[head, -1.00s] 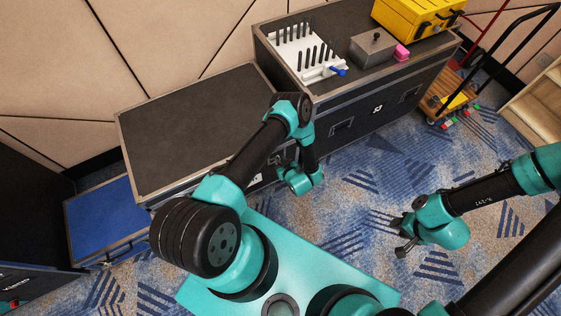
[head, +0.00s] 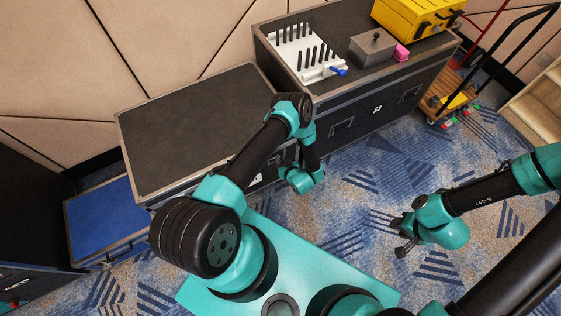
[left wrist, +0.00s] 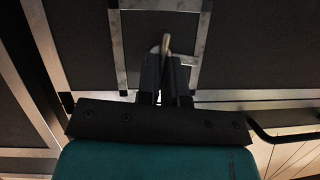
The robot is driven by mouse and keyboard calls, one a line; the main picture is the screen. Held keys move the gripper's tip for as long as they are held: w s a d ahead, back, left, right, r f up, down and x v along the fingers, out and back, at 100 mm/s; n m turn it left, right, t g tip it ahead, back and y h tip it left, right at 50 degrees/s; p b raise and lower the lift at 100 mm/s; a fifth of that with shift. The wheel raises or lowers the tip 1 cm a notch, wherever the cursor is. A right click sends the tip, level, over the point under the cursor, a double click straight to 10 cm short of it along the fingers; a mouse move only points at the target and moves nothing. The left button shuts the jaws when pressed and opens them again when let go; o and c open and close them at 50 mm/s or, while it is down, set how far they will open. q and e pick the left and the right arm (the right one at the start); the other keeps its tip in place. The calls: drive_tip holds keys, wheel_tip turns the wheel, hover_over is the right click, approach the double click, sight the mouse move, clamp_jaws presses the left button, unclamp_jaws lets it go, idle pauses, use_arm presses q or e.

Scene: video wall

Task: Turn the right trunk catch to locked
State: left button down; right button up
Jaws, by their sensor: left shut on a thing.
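In the left wrist view, a small pale catch lever (left wrist: 166,42) stands in a metal-framed recess on a dark trunk face. The two dark fingers of my left gripper (left wrist: 164,62) are close together on it, and its tip shows between and beyond them. In the head view, my left gripper (head: 281,161) is at the front of the low black trunk (head: 190,130), near its right end. My arm hides the catch there. My right gripper (head: 401,238) hangs above the carpet, away from the trunks.
A taller black case (head: 375,108) stands right of the trunk, carrying a white peg rack (head: 306,52), a grey box (head: 373,46) and a yellow case (head: 415,15). A blue-topped box (head: 105,222) is at left. A trolley (head: 447,98) stands at right. Carpet between is clear.

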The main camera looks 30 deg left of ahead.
use_arm(q)
drive_tip(key=m+g+y, duration=0.1)
drive_tip(key=m+y, duration=0.1)
drive_tip(key=m, duration=0.2)
drive_tip(key=m+g+y, duration=0.1)
drive_tip(key=m+y, duration=0.1)
drive_tip(key=m, duration=0.2)
drive_tip(key=w+f+m+g+y, duration=0.1)
drive_tip(key=m, duration=0.3)
drive_tip(key=shift+d+f+g+y, duration=0.1)
drive_tip(key=shift+d+g+y, duration=0.2)
drive_tip(key=shift+y, duration=0.1)
drive_tip(key=shift+m, duration=0.3)
drive_tip(key=c, duration=1.3)
unclamp_jaws()
drive_tip(key=shift+o, duration=0.2)
drive_tip(key=shift+d, duration=0.1)
